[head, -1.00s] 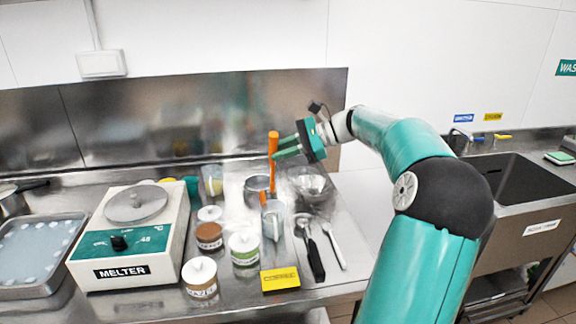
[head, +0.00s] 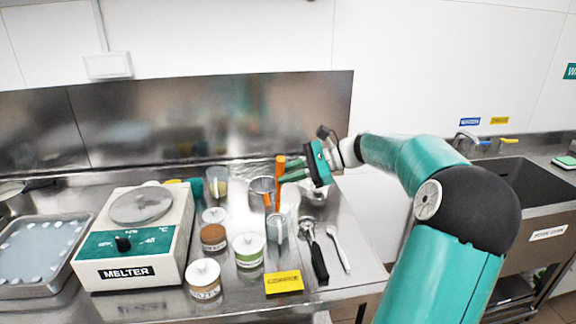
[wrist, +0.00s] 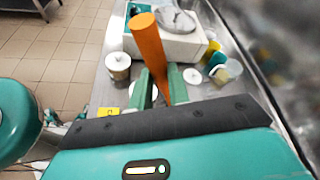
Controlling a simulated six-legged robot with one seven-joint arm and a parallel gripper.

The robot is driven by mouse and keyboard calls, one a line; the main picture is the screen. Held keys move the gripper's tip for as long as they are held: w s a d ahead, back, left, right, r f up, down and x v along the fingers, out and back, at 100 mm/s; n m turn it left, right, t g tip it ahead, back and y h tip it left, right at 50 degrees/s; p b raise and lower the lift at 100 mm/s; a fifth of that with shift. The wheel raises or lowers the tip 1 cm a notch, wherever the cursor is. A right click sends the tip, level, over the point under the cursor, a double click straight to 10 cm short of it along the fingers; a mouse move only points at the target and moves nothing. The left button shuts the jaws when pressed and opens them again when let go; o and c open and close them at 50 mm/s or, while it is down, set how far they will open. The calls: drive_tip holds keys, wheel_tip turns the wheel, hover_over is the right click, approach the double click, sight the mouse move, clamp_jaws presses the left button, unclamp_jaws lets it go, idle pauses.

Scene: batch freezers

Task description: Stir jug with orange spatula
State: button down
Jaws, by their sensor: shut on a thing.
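My gripper (head: 291,174) is shut on the handle of the orange spatula (head: 279,182). The wrist view shows the thick orange handle (wrist: 150,52) between the two green fingers (wrist: 161,80), sticking up past them. In the head view the handle stands nearly upright. A clear jug (head: 278,232) stands below it on the steel counter. The spatula's lower part runs down at the jug's mouth; I cannot tell how deep its end is. Another clear jug (head: 217,184) with yellow in it stands further back left.
Lidded tubs (head: 248,252), a melter (head: 130,240) and a tray (head: 38,250) stand left. A metal bowl (head: 262,188) is behind the jug. A black-handled tool (head: 318,260), a spoon (head: 338,250) and a yellow sign (head: 284,283) lie in front and right.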

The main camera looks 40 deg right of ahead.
wheel_tip(320, 180, down, 7)
drive_tip(key=w+d, duration=0.1)
drive_tip(key=w, duration=0.1)
drive_tip(key=shift+w+d, duration=0.15)
drive_tip(key=shift+d, duration=0.15)
idle(0.4)
drive_tip(key=shift+r, duration=0.1)
drive_tip(key=shift+a, duration=0.1)
